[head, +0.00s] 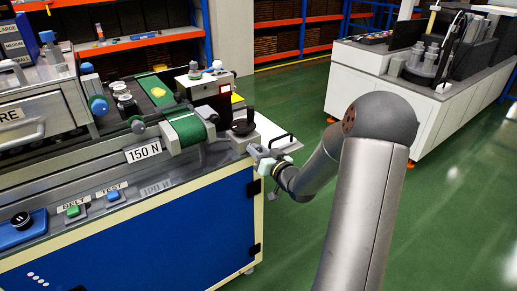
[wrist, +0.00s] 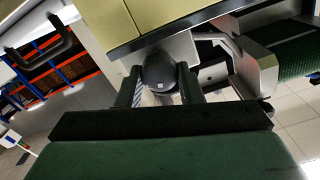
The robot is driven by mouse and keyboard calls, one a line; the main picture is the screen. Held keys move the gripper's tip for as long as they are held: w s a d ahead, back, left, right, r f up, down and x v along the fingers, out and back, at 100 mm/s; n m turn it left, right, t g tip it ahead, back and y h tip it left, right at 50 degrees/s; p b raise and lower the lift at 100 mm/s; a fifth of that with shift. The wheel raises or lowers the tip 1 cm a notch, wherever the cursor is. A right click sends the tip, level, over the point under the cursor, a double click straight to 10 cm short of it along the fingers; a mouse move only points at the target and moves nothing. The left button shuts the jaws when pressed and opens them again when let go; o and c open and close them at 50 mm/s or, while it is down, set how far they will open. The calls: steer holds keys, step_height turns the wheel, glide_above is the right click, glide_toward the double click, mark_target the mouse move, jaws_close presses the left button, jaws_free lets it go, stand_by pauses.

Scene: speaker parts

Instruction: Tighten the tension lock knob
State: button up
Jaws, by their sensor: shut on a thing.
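A dark rounded knob (wrist: 160,72) sits between the two dark fingers of my gripper (wrist: 161,88) in the wrist view. My gripper is shut on it, with one finger on each side. In the head view my gripper (head: 258,152) is at the right end of the machine, just below a grey block with a black round part (head: 243,122) on top. The held knob is not clearly visible there. I take it for the tension lock knob, but no label on it is readable.
The green belt (head: 187,128) ends left of my gripper, beside a "150 N" label (head: 143,153). The blue cabinet (head: 150,245) is below. Green floor is open farther right.

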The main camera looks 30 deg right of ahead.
steer(key=m+p, duration=0.2)
steer(key=m, duration=0.1)
steer(key=shift+d+m, duration=0.1)
steer(key=shift+m, duration=0.3)
steer(key=m+p, duration=0.2)
steer(key=m, duration=0.1)
steer(key=shift+m, duration=0.3)
steer(key=m+p, duration=0.2)
steer(key=m, duration=0.2)
steer(key=shift+d+f, duration=0.1)
steer(key=shift+f+m+p, duration=0.15)
steer(key=shift+m+p, duration=0.6)
steer(key=shift+m, duration=0.55)
steer(key=shift+f, duration=0.1)
steer(key=o, duration=1)
steer(key=shift+c, duration=0.2)
steer(key=shift+s, duration=0.15)
steer(key=s+d+b, duration=0.1)
steer(key=s+d, duration=0.1)
steer(key=s, duration=1.5)
steer(key=shift+d, duration=0.3)
